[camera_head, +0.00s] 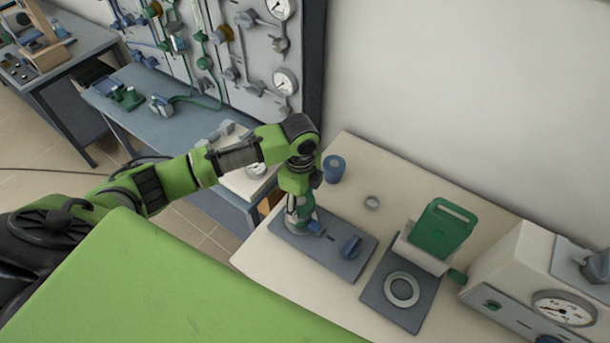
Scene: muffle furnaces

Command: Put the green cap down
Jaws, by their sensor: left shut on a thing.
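My left gripper (303,222) points down over the left end of a grey plate (322,261) on the cream table. It is shut on a small dark green piece that looks like the green cap (297,217), mostly hidden by the fingers. A small blue part (316,228) shows beside the fingertips on the plate. I cannot tell whether the cap touches the plate. My right gripper is not in view.
To the right are a dark plate (388,318) with a pale ring (402,290), a green handled block (440,231) and a gauge box (510,265).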

